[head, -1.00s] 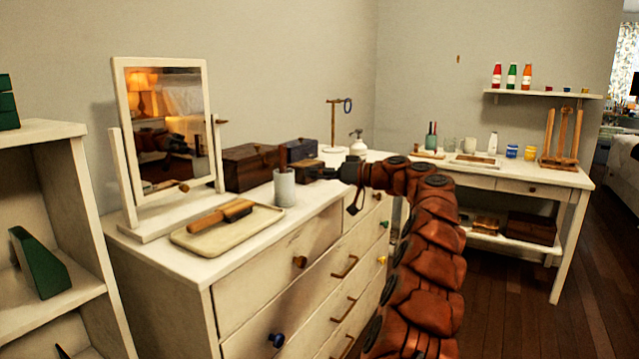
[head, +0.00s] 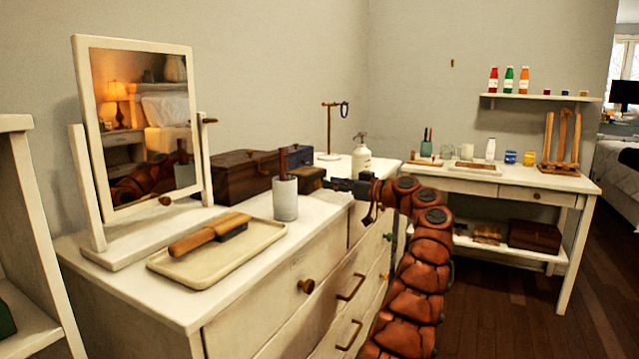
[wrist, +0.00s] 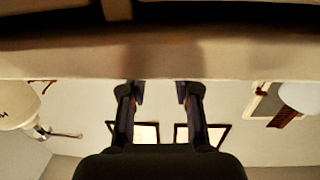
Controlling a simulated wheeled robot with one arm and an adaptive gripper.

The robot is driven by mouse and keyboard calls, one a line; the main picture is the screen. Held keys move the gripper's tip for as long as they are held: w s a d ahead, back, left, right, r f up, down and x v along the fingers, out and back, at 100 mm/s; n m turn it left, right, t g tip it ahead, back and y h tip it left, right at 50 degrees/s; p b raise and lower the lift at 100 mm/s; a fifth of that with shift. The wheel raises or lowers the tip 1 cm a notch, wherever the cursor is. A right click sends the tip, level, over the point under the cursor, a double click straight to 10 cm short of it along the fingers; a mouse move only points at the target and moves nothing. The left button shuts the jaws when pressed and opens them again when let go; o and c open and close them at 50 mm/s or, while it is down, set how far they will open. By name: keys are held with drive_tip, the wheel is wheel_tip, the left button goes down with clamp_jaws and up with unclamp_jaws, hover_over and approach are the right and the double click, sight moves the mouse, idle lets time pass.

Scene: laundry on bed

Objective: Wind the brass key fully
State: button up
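I cannot make out the brass key in either view. A small dark wooden box (head: 312,177) sits on the white dresser top, behind the grey cup. My gripper (head: 338,184) is just right of this box, low over the dresser's right part. In the head view it is small and dark, and I cannot tell whether it touches the box. In the wrist view my gripper (wrist: 158,95) shows two dark fingers apart, with a clear gap and nothing visible held between them.
A grey cup (head: 286,200) with a brown handle stands in front of the small box. A tray (head: 165,262) with a brush (head: 208,235), a tilting mirror (head: 145,125), a larger wooden box (head: 235,175) and a white pump bottle (head: 361,163) are also on the dresser (head: 240,290).

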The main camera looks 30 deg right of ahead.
sight(320, 181)
drive_tip(key=shift+x, duration=2.2)
clamp_jaws()
